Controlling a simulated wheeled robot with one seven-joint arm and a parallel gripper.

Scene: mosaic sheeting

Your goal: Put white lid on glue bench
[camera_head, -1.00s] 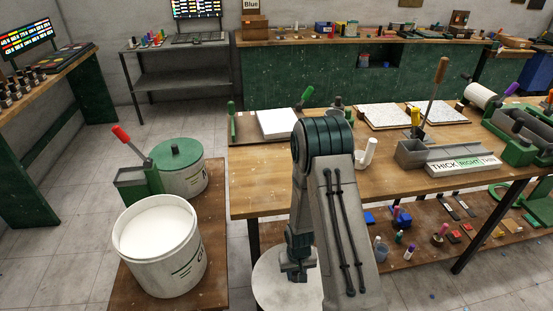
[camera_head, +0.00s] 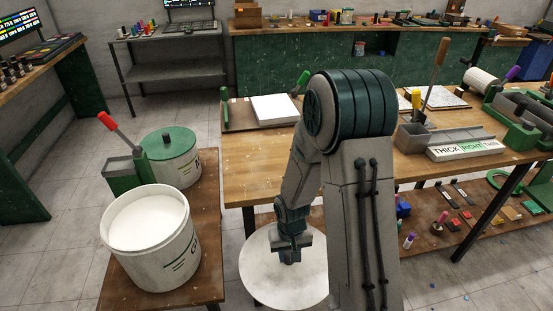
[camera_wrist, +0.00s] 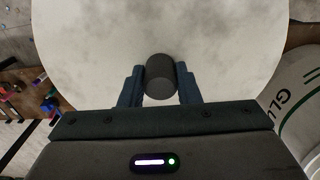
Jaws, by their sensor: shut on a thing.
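The white lid (camera_head: 262,272) is a large round disc with a dark knob (camera_wrist: 160,77) at its middle. My gripper (camera_head: 289,252) is shut on that knob, with one finger on each side of it in the wrist view. In the head view the lid hangs in front of the wooden glue bench (camera_head: 255,180), below the level of its top. Part of the lid is hidden behind my arm. An open white bucket (camera_head: 165,258), full of white stuff, stands on a low wooden platform at the left.
A green-lidded bucket (camera_head: 172,160) and a red-handled lever tool (camera_head: 118,130) stand behind the open bucket. The bench holds a white sheet (camera_head: 275,109) and a grey trough (camera_head: 420,137). Bare bench top shows at its front left.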

